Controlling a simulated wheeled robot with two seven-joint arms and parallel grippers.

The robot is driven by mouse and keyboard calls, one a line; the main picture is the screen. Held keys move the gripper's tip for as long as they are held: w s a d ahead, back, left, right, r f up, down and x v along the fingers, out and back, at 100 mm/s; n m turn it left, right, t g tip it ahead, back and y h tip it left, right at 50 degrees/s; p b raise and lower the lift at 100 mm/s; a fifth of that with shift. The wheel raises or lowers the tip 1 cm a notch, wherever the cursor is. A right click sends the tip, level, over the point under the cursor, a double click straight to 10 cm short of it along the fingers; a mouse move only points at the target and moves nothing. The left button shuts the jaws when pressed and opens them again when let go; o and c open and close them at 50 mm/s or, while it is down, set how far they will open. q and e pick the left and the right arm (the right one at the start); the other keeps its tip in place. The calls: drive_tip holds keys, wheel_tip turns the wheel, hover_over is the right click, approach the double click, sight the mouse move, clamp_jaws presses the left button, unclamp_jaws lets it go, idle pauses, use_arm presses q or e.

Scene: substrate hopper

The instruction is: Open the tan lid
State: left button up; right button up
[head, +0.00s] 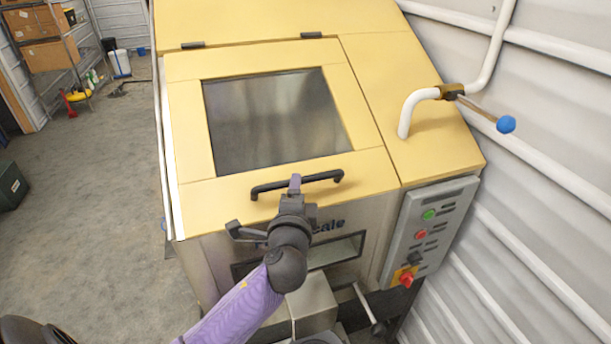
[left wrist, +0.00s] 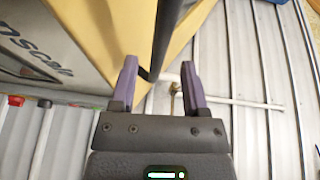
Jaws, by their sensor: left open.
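The tan lid (head: 280,172) lies shut on the front slope of the hopper and has a dark window (head: 275,120). Its black bar handle (head: 325,178) runs along the lower edge. My left gripper (head: 294,184) is at the handle, near its middle. In the left wrist view the two purple fingers (left wrist: 160,78) are apart. The black handle (left wrist: 164,35) passes between them, closer to the left finger, with a visible gap to the right finger. My right gripper is in neither view.
Two dark hinges (head: 311,35) sit at the lid's upper edge. A white pipe with a blue-knobbed valve lever (head: 505,124) stands right of the lid. A grey control box (head: 428,232) with buttons is at the lower right. Open floor (head: 90,190) lies to the left.

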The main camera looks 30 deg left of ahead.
use_arm(q)
drive_tip(key=x, duration=0.4)
drive_tip(key=shift+w, duration=0.15)
drive_tip(key=shift+c, duration=0.2)
clamp_jaws()
idle(1.1)
